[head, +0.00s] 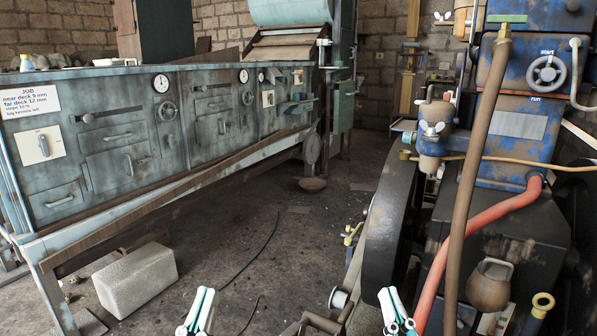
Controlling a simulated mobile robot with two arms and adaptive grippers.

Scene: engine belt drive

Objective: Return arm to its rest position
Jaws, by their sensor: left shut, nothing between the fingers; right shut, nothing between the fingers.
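My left gripper (205,292) shows at the bottom edge of the head view, left of centre. Its pale fingers with green edges are together and hold nothing. My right gripper (388,292) shows at the bottom edge, right of centre, also shut and empty. It is in front of the lower part of the dark flywheel (385,225). Both grippers point upward in the picture and appear clear of other things. The arms behind them are cut off by the bottom edge.
A blue engine (520,120) with a red hose (480,222) and brown pipe (478,160) fills the right side. A grey-green control bench (120,140) runs along the left. A pale block (137,280) lies on the floor. The middle floor (290,225) is mostly clear, with thin cables.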

